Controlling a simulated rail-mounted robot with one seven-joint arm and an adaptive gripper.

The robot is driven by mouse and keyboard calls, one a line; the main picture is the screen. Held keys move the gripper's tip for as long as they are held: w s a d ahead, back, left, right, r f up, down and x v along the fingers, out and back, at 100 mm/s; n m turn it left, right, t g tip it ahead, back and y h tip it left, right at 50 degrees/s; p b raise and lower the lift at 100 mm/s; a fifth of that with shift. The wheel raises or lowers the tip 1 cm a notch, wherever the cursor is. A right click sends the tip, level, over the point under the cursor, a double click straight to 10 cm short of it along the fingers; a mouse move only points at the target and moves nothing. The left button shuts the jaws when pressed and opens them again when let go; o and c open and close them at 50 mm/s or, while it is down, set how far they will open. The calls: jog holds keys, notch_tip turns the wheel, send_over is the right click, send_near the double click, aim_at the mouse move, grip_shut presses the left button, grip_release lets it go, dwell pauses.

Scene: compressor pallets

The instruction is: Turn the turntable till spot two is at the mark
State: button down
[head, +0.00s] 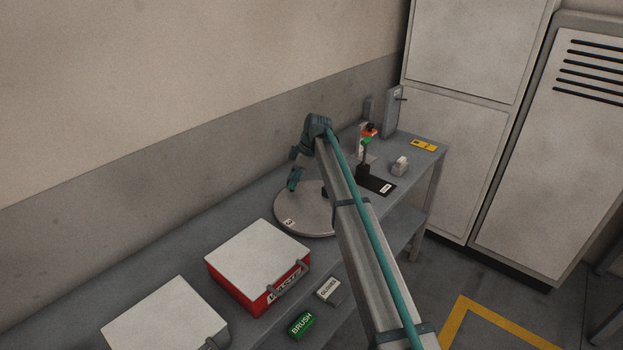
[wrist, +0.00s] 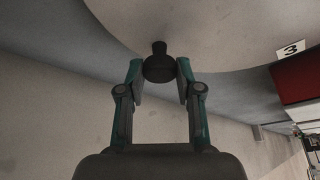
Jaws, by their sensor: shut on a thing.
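The turntable (head: 305,218) is a round, pale grey disc on the bench. Its pale face also fills the top of the wrist view (wrist: 220,25). A white label reading 3 (wrist: 291,50) sits at its rim and also shows in the head view (head: 289,222). A dark knob (wrist: 159,68) stands at the disc's edge. My gripper (wrist: 160,72) has its teal fingers on either side of the knob and is shut on it. In the head view my gripper (head: 293,183) is at the far left rim. My arm hides the disc's right side. I cannot make out spot two or the mark.
A red case (head: 265,283) with a white lid stands in front of the turntable on the bench (head: 350,262). A gloves box (head: 328,290) and green brush box (head: 301,326) are near the front edge.

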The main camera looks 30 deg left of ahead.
jog(key=shift+s, duration=0.15)
dwell(0.5)
jog(key=c, duration=0.8)
grip_release()
jog(key=shift+r, duration=0.1)
jog(key=v, duration=1.1)
jog(key=shift+d+r, duration=0.15)
jog(key=shift+r, duration=0.2)
